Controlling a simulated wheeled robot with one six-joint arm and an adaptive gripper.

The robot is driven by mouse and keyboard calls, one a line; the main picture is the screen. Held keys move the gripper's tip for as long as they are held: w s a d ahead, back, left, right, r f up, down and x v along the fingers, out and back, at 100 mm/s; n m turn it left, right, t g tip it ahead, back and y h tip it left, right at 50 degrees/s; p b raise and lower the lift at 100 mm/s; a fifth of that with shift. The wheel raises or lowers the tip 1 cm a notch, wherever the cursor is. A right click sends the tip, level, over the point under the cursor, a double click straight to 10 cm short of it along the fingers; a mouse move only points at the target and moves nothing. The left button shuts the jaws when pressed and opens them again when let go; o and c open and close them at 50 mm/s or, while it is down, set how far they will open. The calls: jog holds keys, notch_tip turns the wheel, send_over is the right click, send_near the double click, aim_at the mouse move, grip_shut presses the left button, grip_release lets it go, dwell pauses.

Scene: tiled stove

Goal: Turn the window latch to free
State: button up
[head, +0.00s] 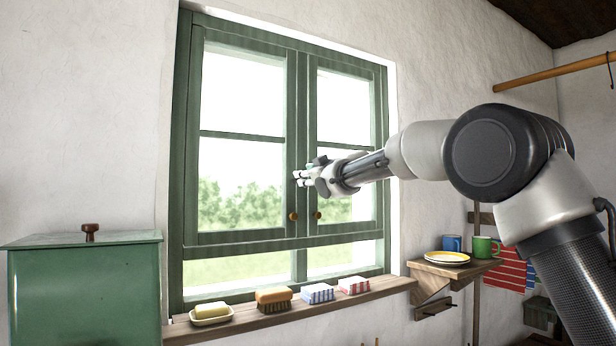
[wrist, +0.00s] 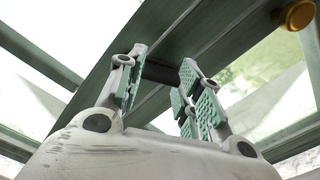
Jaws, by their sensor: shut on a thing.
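The green window (head: 297,130) has two casements that stand closed in the frame, as far as I can see. My gripper (head: 300,178) is at the middle stile between them, above the two brass knobs. In the wrist view my gripper (wrist: 160,82) has its green-padded fingers on either side of a dark bar, the window latch (wrist: 161,72), and is shut on it. The latch spans the gap between the fingers in front of the green stile. In the head view my fingers hide the latch, so its exact angle is hard to tell.
A brass knob (head: 293,215) and a second knob (head: 317,215) sit just below my gripper. The sill (head: 250,320) holds a soap dish, a brush and two folded cloths. A small shelf (head: 440,270) with a plate and mugs is under my arm. A green box (head: 85,290) stands left.

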jog(key=n, duration=1.2)
jog(key=shift+a+f, duration=0.1)
jog(key=shift+f, duration=0.15)
jog(key=shift+n, duration=0.3)
jog(key=o, duration=1)
jog(key=shift+s+r, duration=0.1)
jog(key=shift+s, duration=0.05)
jog(key=v, duration=1.2)
